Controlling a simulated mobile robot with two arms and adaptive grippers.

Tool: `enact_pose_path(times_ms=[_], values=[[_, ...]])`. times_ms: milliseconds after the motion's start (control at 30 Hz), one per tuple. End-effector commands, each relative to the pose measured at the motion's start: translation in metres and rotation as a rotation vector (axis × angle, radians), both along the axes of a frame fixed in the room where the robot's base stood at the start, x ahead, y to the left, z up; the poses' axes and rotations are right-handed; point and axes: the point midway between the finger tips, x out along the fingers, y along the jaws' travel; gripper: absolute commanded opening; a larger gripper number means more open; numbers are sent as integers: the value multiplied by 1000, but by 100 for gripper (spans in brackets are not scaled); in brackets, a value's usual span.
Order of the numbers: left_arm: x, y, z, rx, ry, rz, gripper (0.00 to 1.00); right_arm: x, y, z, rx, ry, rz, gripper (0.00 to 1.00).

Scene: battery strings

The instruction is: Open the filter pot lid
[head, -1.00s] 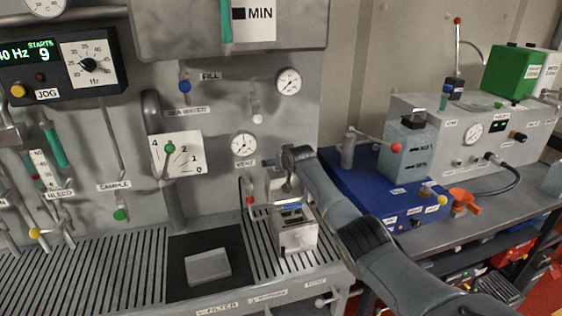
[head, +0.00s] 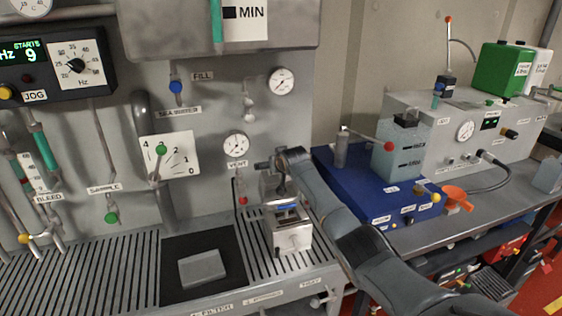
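My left gripper is not in view.
A grey block (head: 201,268) lies on a black mat (head: 170,284) left of the pot. A vertical pipe with a red tip (head: 243,200) stands close beside the pot. A blue unit with a clear tank (head: 398,150) is to the right.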

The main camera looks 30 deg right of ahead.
Motion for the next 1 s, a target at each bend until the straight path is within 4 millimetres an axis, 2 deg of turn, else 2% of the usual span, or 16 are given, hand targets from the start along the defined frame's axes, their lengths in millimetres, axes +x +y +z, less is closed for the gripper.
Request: enact_pose_path(times_ms=[700,1000], values=[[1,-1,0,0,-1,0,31,-75,18,54,-3,-14,0,100],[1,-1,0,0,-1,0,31,-88,22,63,-2,-14,-1,100]])
